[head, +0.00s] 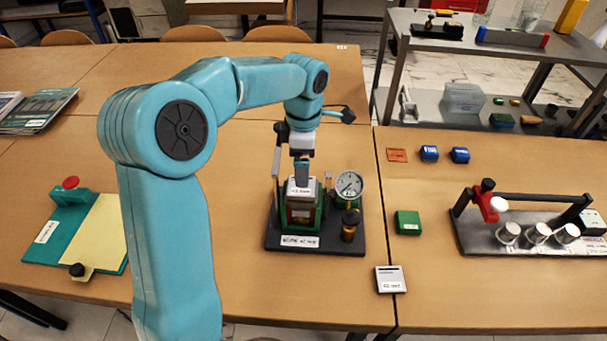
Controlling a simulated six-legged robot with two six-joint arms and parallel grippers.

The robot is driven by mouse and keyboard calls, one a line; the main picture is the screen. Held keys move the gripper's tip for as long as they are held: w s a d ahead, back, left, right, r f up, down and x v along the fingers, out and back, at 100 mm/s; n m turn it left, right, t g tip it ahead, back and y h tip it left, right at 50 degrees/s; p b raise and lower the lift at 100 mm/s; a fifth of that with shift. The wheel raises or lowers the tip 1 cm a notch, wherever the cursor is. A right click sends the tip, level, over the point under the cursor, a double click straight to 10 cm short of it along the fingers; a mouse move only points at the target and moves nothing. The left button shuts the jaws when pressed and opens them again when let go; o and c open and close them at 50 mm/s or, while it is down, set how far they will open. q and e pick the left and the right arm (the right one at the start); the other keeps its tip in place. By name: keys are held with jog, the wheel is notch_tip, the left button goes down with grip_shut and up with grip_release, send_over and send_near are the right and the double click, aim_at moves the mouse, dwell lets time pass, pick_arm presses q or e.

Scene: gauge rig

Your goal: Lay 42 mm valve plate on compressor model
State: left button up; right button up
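The compressor model (321,218) is a green block on a dark base with a white label at its front. A round dial gauge (349,187) stands at its right. A small light plate with a white label (301,190) is at the top of the green block, directly under my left gripper (301,181). The label seems to read 42 mm. The fingers point down and reach this plate; whether they grip it is too small to tell. Another flat grey piece with a white label (391,284) lies near the table's front edge. My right gripper is not in view.
A green box (408,222), two blue boxes (429,153) and an orange card (397,155) lie right of the model. A dark rack with metal cylinders (509,233) stands far right. A teal clipboard-like board (45,232) lies left. Bare table lies around the model.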

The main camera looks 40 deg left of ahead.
pick_arm(q)
notch_tip(320, 180, up, 5)
jog(key=shift+r, duration=0.2)
dwell(0.5)
